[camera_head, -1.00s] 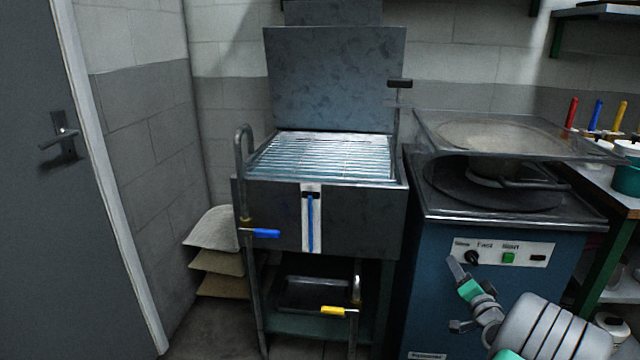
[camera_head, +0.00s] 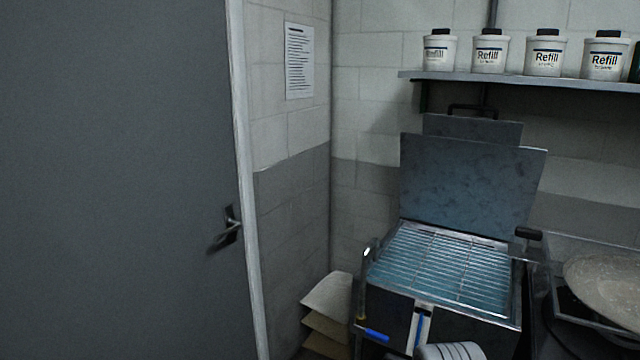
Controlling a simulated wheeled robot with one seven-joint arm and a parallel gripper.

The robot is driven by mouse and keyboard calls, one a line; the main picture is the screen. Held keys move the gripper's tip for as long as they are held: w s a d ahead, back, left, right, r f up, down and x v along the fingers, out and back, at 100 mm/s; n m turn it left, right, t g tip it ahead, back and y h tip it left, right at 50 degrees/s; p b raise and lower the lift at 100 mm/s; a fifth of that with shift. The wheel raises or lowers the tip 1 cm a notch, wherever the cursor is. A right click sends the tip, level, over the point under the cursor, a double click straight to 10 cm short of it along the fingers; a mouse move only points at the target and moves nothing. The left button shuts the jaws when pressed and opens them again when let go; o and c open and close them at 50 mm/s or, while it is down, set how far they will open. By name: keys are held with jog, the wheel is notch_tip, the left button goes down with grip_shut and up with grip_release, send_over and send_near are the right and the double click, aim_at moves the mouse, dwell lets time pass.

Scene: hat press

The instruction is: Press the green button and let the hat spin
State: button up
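The machine with the round grey disc (camera_head: 606,284) on top is cut off at the right edge of the view. Its front panel and the green button are out of view now. I cannot make out a hat on it. A pale, ribbed rounded part of my arm shows at the bottom edge, in front of the basin unit. My gripper's fingers are out of view.
A dark metal basin with a wire rack (camera_head: 445,268) and raised lid (camera_head: 470,185) stands at the right. Stacked sacks (camera_head: 328,300) sit left of it. A grey door (camera_head: 115,180) is shut at the left. Several white refill tubs (camera_head: 546,54) stand on a shelf (camera_head: 520,82).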

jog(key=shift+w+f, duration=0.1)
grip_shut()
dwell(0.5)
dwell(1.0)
